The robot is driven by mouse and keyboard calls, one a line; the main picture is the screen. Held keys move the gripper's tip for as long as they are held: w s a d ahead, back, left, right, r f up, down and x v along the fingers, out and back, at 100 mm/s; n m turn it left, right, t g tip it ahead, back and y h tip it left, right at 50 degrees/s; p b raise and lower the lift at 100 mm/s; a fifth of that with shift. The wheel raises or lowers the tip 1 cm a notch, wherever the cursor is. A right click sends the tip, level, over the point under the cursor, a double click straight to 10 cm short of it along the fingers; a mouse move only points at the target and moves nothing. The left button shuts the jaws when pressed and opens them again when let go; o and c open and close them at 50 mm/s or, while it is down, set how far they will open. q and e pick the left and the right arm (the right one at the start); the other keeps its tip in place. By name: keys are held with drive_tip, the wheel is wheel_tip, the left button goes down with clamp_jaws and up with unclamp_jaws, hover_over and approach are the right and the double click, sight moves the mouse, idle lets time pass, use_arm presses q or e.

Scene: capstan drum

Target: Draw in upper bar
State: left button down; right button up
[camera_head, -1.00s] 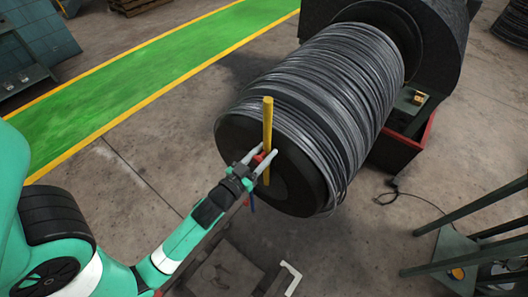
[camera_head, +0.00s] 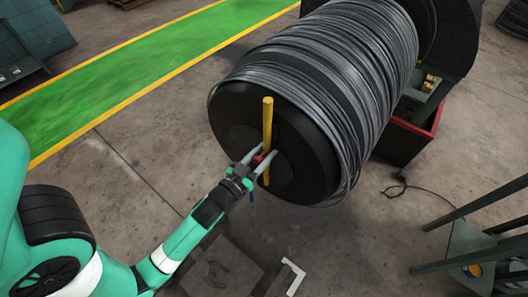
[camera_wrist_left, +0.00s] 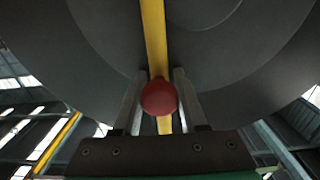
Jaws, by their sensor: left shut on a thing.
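A yellow bar (camera_head: 267,120) stands upright in front of the dark end face of the drum (camera_head: 225,125). A red knob (camera_head: 257,161) sits at the lower part of the bar. My left gripper (camera_head: 262,157) is shut on the red knob, with its two grey fingers on either side of it. In the left wrist view, the knob (camera_wrist_left: 159,98) lies between the fingers (camera_wrist_left: 158,100). The yellow bar (camera_wrist_left: 153,35) runs vertically behind it, across the drum's face (camera_wrist_left: 230,60). How the bar joins the drum is hidden. My right gripper is not in view.
Dark wire (camera_head: 340,75) is wound around the drum. A red-edged base (camera_head: 405,135) stands below it at the right. A green metal frame (camera_head: 470,235) stands at the lower right, with a cable (camera_head: 405,188) on the floor nearby. Bare concrete floor (camera_head: 140,165) lies to the left.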

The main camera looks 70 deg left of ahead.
use_arm(q)
drive_tip(key=c, duration=0.5)
unclamp_jaws()
drive_tip(key=shift+s+d, duration=0.3)
drive_tip(key=shift+s, duration=0.15)
drive_tip(key=b+v, duration=0.5)
drive_tip(key=v, duration=0.5)
drive_tip(key=shift+s, duration=0.25)
drive_tip(key=shift+d, duration=0.25)
